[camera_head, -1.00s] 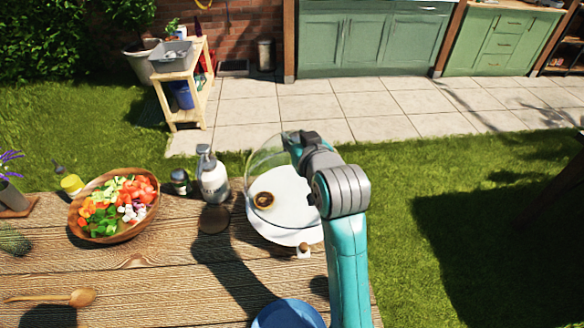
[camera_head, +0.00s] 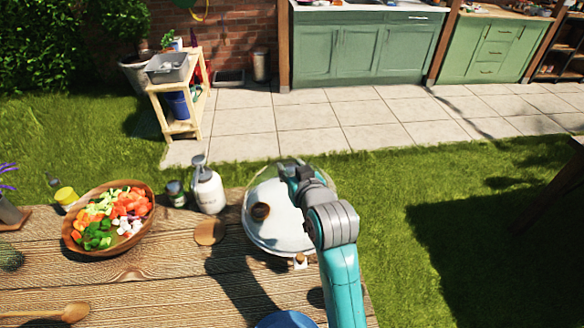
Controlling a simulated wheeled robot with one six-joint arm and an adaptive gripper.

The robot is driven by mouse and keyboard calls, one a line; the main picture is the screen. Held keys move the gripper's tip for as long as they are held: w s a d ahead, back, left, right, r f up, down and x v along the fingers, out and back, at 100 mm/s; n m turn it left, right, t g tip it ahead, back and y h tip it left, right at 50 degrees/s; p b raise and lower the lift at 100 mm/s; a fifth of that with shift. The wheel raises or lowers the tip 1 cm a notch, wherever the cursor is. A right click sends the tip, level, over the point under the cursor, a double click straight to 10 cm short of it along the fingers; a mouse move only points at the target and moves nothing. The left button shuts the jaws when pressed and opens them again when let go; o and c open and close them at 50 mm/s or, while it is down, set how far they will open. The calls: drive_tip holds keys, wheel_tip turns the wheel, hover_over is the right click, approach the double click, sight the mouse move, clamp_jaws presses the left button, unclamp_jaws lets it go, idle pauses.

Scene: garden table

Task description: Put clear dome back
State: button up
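The clear dome (camera_head: 257,187) is a see-through cover at the table's right end. It sits over or very close above a round white stand (camera_head: 282,232); I cannot tell whether its rim touches all round. A small dark brown round item (camera_head: 260,211) shows on the white stand through the dome. My gripper (camera_head: 287,170) is at the top of the dome. My own wrist hides its fingertips and the dome's top, so I cannot see whether the fingers are closed on it.
A white pump bottle (camera_head: 208,190), a small jar (camera_head: 176,193) and a wooden bowl of chopped vegetables (camera_head: 72,227) stand to the left. A round wooden coaster (camera_head: 209,232) lies left of the stand. A blue dish (camera_head: 287,320) is at the front, and grass lies beyond the table.

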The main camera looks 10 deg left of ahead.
drive_tip(key=shift+o, duration=1.3)
drive_tip(key=shift+r, duration=0.2)
drive_tip(key=v, duration=1.2)
